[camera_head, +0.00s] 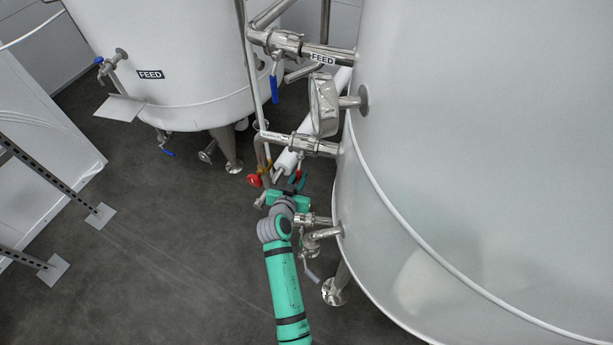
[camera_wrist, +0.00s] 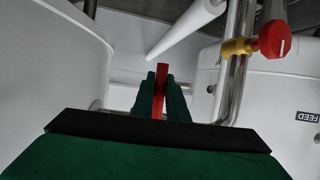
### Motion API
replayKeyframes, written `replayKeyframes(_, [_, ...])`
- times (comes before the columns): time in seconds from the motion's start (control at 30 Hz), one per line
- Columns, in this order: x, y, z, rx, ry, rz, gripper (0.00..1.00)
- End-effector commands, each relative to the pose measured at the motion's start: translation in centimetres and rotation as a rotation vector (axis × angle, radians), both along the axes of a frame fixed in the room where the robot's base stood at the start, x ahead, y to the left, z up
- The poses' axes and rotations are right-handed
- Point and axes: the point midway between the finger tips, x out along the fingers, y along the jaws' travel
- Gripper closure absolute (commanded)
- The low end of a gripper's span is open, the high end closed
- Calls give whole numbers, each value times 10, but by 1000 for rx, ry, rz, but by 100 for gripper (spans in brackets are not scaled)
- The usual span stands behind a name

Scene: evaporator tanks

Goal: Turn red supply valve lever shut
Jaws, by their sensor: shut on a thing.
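The red lever (camera_wrist: 161,76) shows in the wrist view as a narrow red bar between the two dark green fingers of my gripper (camera_wrist: 163,86). The fingers are shut on it, one on each side, and hide part of its length. In the head view my gripper (camera_head: 297,183) is small and sits below the steel pipe that leaves the large right tank. The lever's pivot and valve body are hard to make out there. The valve's exact angle cannot be told.
A round red knob on a brass fitting (camera_wrist: 275,40) is right of the gripper, on a vertical pipe; the knob also shows in the head view (camera_head: 255,181). The large tank (camera_head: 480,150) stands close on the right. A blue-handled valve (camera_head: 274,88) hangs above.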

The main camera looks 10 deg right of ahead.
Motion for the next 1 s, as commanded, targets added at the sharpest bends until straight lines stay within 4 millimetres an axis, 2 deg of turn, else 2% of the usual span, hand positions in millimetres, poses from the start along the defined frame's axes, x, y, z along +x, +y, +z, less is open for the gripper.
replayKeyframes(0.43, [-1, 2, -1, -11, 6, 4, 100])
replayKeyframes(0.47, [-1, 2, -1, -10, 6, 4, 85])
replayKeyframes(0.53, [-1, 2, 0, -10, 6, 4, 68])
replayKeyframes(0.87, [-1, 3, 0, -8, 4, 4, 68])
replayKeyframes(1.0, [-12, 8, 4, -9, 4, 5, 68])
